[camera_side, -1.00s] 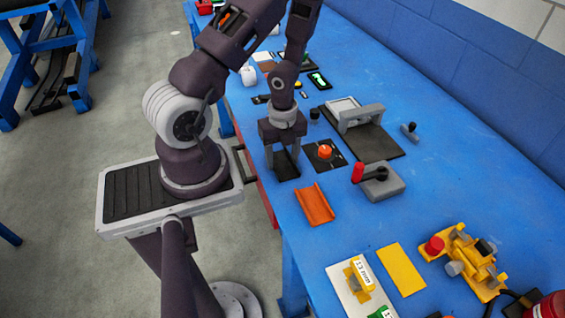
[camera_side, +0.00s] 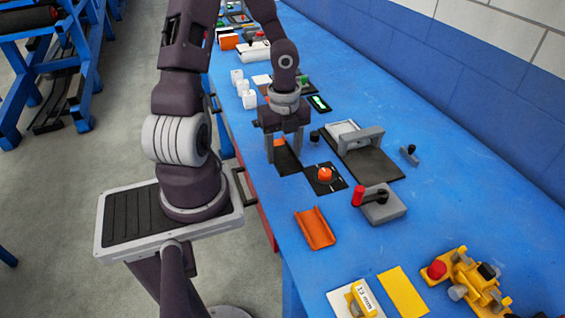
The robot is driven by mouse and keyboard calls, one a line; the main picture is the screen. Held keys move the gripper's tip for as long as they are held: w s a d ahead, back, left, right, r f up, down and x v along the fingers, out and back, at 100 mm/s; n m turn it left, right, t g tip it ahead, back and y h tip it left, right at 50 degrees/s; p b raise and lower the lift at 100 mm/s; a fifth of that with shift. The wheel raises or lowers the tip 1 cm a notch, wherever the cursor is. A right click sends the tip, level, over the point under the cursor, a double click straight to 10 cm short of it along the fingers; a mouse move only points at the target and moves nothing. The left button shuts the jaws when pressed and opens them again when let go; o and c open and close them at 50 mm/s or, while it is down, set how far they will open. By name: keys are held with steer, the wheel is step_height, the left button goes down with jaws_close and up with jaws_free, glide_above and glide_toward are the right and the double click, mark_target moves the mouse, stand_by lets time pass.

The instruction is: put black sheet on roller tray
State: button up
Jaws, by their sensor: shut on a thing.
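My gripper (camera_side: 284,152) is over the left part of the blue table, pointing down. It is shut on a black sheet (camera_side: 287,162), which shows between and below the two grey fingers. I cannot tell how far the sheet is above the table. A small orange patch shows between the fingers. An orange channel-shaped tray (camera_side: 315,229) lies nearer the camera by the table's left edge. I cannot tell whether it is the roller tray, as no rollers show on it.
A black pad with an orange knob (camera_side: 325,175) lies just right of the gripper. White bottles (camera_side: 246,92) stand behind.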

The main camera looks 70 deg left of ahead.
mark_target(348, 120)
steer(key=w+a, duration=0.4)
steer(key=w+a+f+n, duration=0.1)
steer(key=w+a, duration=0.3)
steer(key=w, duration=0.1)
steer(key=w+a+n, duration=0.1)
steer(key=w+a, duration=0.3)
steer(key=w, duration=0.1)
steer(key=shift+a+f, duration=0.3)
steer(key=shift+a, duration=0.1)
steer(key=shift+m, duration=0.3)
steer(key=w, duration=0.2)
steer(key=w+a+r, duration=0.1)
steer(key=w, duration=0.4)
steer(key=shift+w+a+r, duration=0.15)
steer(key=shift+a, duration=0.2)
steer(key=w+d+r+m, duration=0.1)
steer(key=w+r+m, duration=0.1)
steer(key=w, duration=0.4)
steer(key=shift+s+f, duration=0.2)
steer(key=shift+f, duration=2.3)
steer(key=shift+f, duration=0.85)
steer(key=shift+f, duration=0.2)
steer(key=shift+f, duration=0.5)
